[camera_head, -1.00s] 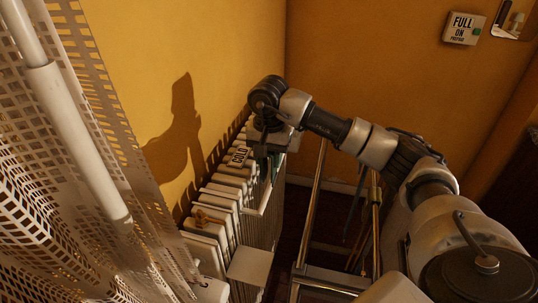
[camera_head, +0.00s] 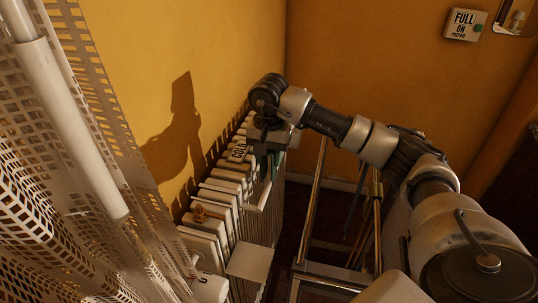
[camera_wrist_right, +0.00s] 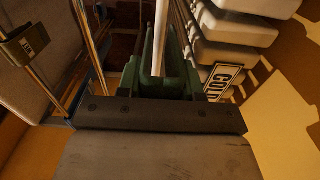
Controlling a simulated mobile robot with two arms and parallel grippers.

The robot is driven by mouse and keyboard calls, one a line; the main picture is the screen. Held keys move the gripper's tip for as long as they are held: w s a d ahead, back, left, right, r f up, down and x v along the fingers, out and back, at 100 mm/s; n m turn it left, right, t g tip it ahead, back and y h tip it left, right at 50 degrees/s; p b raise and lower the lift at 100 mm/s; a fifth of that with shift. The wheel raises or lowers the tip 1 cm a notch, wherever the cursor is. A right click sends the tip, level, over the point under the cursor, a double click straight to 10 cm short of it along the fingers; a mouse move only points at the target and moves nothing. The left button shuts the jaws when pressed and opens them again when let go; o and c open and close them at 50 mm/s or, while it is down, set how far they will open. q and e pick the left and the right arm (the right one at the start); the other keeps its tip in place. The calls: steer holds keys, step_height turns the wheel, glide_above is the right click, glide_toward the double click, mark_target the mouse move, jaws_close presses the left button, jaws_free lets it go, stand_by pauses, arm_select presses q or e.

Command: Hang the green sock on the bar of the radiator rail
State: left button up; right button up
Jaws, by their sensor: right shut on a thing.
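The rail bar also shows in the head view (camera_head: 264,192), along the radiator's front. Whether the cloth rests on the bar is unclear. My left gripper is out of view.
The white ribbed radiator (camera_head: 222,200) runs along the yellow wall, with a COLD label (camera_head: 238,153) on top. A perforated white panel (camera_head: 115,170) fills the left. A metal-tube frame (camera_head: 313,195) stands right of the radiator. A FULL sign (camera_head: 464,24) hangs on the back wall.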

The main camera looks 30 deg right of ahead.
stand_by(0.3)
steer(key=b, duration=0.4)
glide_above(269, 182)
steer(key=shift+f, duration=2.2)
steer(key=shift+f, duration=0.1)
steer(key=shift+f+b, duration=1.4)
steer(key=shift+f, duration=0.2)
steer(key=shift+f, duration=0.15)
steer(key=shift+f+b, duration=1.35)
steer(key=shift+f, duration=0.05)
steer(key=o, duration=1.1)
